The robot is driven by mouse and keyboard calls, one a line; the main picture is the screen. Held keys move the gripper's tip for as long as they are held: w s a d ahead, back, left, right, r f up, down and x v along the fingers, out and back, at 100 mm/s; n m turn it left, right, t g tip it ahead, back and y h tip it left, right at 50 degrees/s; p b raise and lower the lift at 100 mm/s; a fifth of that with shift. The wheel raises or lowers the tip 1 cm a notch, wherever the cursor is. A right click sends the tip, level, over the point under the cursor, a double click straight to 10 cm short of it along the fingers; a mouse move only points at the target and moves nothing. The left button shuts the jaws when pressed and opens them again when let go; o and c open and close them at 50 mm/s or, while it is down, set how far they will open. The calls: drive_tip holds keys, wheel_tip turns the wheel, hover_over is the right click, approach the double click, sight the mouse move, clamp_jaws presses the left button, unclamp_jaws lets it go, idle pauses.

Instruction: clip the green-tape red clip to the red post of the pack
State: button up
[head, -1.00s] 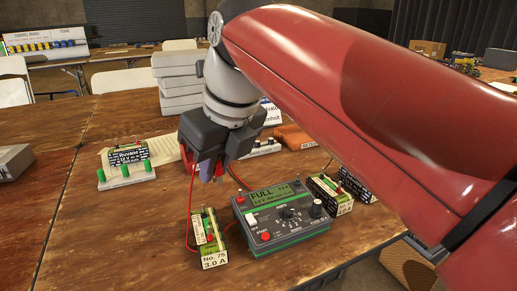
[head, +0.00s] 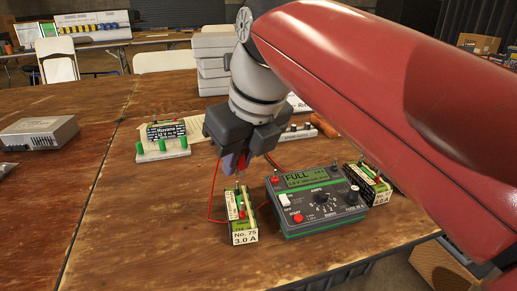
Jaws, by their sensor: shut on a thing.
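The pack (head: 244,235), a small box labelled "No. 75 3.0 A", stands on the wooden table left of the charger. My gripper (head: 237,164) is above the pack's rear end, pointing down. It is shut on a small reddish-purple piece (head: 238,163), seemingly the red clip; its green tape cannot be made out. A thin red wire (head: 210,196) loops down at the left. The gap between the clip and the pack's posts looks small; contact cannot be told.
The green-and-grey charger (head: 319,205), its display reading "FULL", is close right of the pack. Another pack (head: 368,185) stands beyond it. A black battery on a white stand with green posts (head: 163,143) is at left. The table's front left is clear.

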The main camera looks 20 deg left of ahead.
drive_tip(key=shift+f+b, duration=2.1)
drive_tip(key=shift+f, duration=1.25)
drive_tip(key=shift+p, duration=0.3)
drive_tip(key=shift+f+p, duration=0.2)
drive_tip(key=shift+p, duration=0.1)
drive_tip(key=o, duration=0.8)
drive_tip(key=shift+o, duration=0.2)
drive_tip(key=shift+o, duration=1)
